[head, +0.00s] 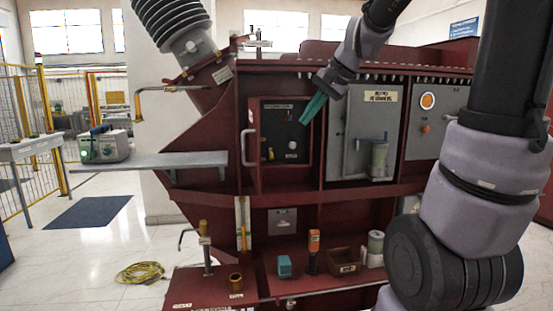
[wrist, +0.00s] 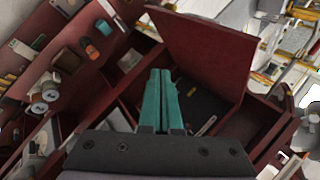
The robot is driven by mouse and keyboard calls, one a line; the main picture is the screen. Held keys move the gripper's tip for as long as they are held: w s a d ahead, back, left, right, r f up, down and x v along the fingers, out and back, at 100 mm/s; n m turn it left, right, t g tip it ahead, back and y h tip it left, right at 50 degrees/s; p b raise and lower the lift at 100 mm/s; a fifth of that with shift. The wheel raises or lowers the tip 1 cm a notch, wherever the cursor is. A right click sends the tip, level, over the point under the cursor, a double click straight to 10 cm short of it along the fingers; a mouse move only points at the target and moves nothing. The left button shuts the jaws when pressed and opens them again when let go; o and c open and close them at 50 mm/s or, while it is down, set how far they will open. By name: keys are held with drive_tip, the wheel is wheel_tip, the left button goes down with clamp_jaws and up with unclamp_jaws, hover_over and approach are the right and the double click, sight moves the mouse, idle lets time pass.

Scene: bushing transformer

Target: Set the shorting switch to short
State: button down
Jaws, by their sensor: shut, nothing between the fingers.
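The red cabinet (head: 314,160) has an open compartment with a dark panel (head: 280,133) inside. The panel bears a label strip along its top and a few small light fittings (head: 292,145). Which fitting is the shorting switch, and its setting, are too small to tell. My gripper (head: 313,109) has teal fingers, shut and empty, in front of the compartment's upper right corner. In the wrist view the shut fingers (wrist: 163,90) point toward the compartment; the dark panel (wrist: 198,105) lies just right of them, partly hidden by my gripper. A small light lever-like piece (wrist: 206,126) shows there.
The compartment's red door (wrist: 205,50) stands open; its pale handle (head: 248,148) is at the left. A grey panel (head: 362,130) with a cylinder is to the right. A lower shelf holds a teal block (head: 284,266), an orange-topped item (head: 313,252) and a bin (head: 345,262).

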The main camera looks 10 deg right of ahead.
drive_tip(key=w+f+m+y, duration=0.1)
drive_tip(key=w+f+m, duration=0.15)
drive_tip(key=w, duration=0.55)
drive_tip(key=w+f+m+y, duration=0.1)
drive_tip(key=w+f, duration=0.2)
drive_tip(key=w, duration=0.5)
drive_tip(key=m+t+y, duration=0.1)
drive_tip(key=m+y, duration=0.1)
drive_tip(key=m, duration=0.2)
approach(271, 154)
drive_tip(key=d+f, duration=0.1)
drive_tip(key=d, duration=0.1)
drive_tip(key=shift+w+f+n, duration=0.1)
drive_tip(key=shift+f+n, duration=0.05)
drive_tip(key=shift+n, duration=0.1)
drive_tip(key=x, duration=1)
drive_tip(key=shift+d+f, duration=0.1)
drive_tip(key=shift+d, duration=0.05)
